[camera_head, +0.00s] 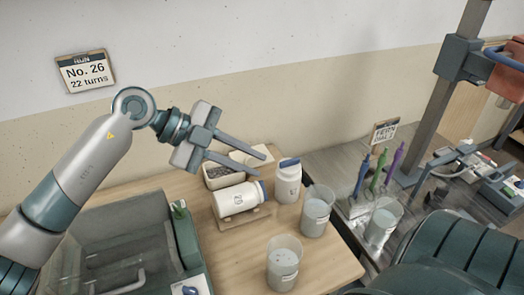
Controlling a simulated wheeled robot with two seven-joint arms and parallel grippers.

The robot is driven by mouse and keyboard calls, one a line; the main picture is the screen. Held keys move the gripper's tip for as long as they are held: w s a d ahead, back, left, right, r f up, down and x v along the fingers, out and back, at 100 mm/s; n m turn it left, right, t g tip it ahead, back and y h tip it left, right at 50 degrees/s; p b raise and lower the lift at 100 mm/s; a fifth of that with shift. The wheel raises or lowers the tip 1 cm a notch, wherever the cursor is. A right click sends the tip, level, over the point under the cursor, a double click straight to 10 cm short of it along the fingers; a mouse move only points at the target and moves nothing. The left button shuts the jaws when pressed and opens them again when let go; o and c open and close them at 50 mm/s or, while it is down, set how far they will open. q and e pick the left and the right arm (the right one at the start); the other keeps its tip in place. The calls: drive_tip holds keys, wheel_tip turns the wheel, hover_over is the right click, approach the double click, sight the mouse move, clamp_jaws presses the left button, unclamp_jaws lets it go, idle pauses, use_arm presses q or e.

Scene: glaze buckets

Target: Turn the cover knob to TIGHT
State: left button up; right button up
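A small blue knob (190,290) on a pale plate shows at the bottom edge of the head view, at the front right corner of a dark green box with a clear cover (120,245). I take it for the cover knob. The frame cuts it off, and its setting and any TIGHT mark cannot be read. My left gripper (261,163) is open and empty. It is held above the back of the wooden table, well up and to the right of the knob, with its fingers pointing right. My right gripper is not in view.
A white jar (236,201) lies on a wooden cradle, and another jar (288,181) stands upright behind it. Clear buckets (284,270) (317,215) stand at the right. Colored tools (378,172) stand on the grey bench.

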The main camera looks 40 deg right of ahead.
use_arm(q)
drive_tip(key=shift+s+d+r+g+h, duration=0.3)
drive_tip(key=shift+s+r+h, duration=0.25)
drive_tip(key=shift+r, duration=0.2)
drive_tip(key=shift+s+d+r+g+h, duration=0.3)
drive_tip(key=shift+s+r+h, duration=0.25)
drive_tip(key=shift+r, duration=0.2)
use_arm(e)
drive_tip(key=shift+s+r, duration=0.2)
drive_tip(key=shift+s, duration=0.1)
